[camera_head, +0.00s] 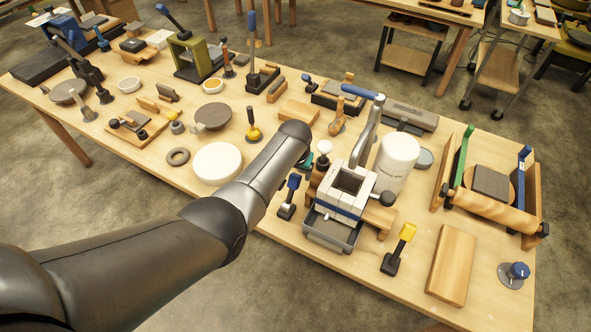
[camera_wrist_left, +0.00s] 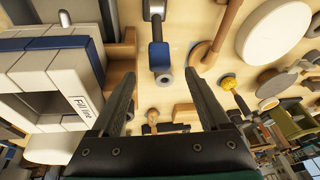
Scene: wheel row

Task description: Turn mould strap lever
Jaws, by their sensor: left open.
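The mould (camera_head: 345,195) is a block of white pieces with a square opening and a blue strap around it, right of centre in the head view. It fills the left of the wrist view (camera_wrist_left: 50,75). A blue-and-black lever (camera_head: 291,190) stands beside its left side. In the wrist view the blue lever (camera_wrist_left: 160,52) lies ahead of my left gripper (camera_wrist_left: 161,78), in line with the gap between its fingers. The left gripper is open and empty. In the head view my forearm hides most of it. My right gripper is not in view.
A white tub (camera_head: 397,163) and a tall blue-handled lever press (camera_head: 370,125) stand close behind the mould. A grey tray (camera_head: 332,231) is in front of it. A yellow-and-black lever (camera_head: 400,247) and a wooden board (camera_head: 452,265) are to the right. A white disc (camera_head: 217,163) lies left.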

